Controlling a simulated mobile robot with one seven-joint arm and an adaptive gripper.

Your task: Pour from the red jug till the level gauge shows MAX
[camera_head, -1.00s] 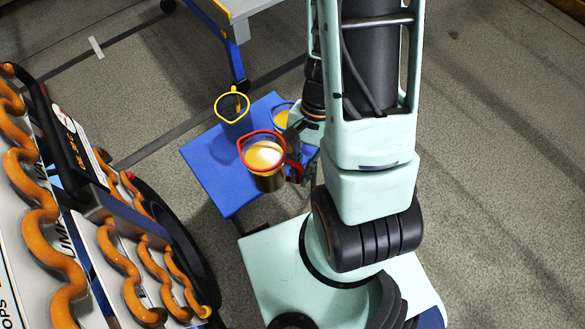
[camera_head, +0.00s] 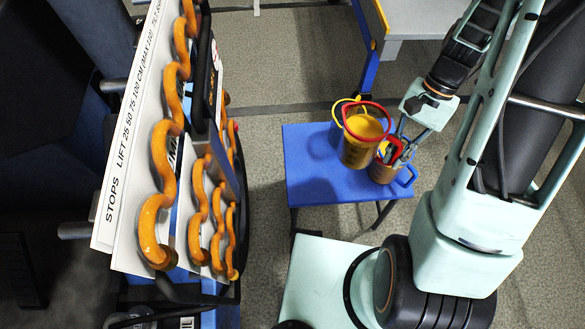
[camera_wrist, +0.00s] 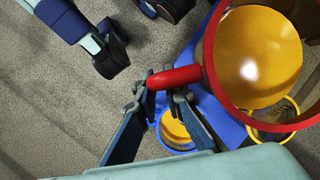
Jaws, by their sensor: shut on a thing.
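My gripper (camera_head: 398,150) is shut on the handle of the red jug (camera_head: 357,153). The red-rimmed jug has a brownish body and holds yellow-orange liquid. It is upright, or nearly so, and appears held above the blue table. In the wrist view, the fingers (camera_wrist: 164,93) pinch the red handle (camera_wrist: 178,76), with the jug's round opening at upper right.
The blue table (camera_head: 310,172) carries a blue-rimmed jug (camera_head: 384,174) and a yellow-rimmed jug (camera_head: 337,108), partly hidden by the red jug. At left stands a slanted white panel (camera_head: 137,135) with wavy orange tubes (camera_head: 160,180). Open floor lies between panel and table.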

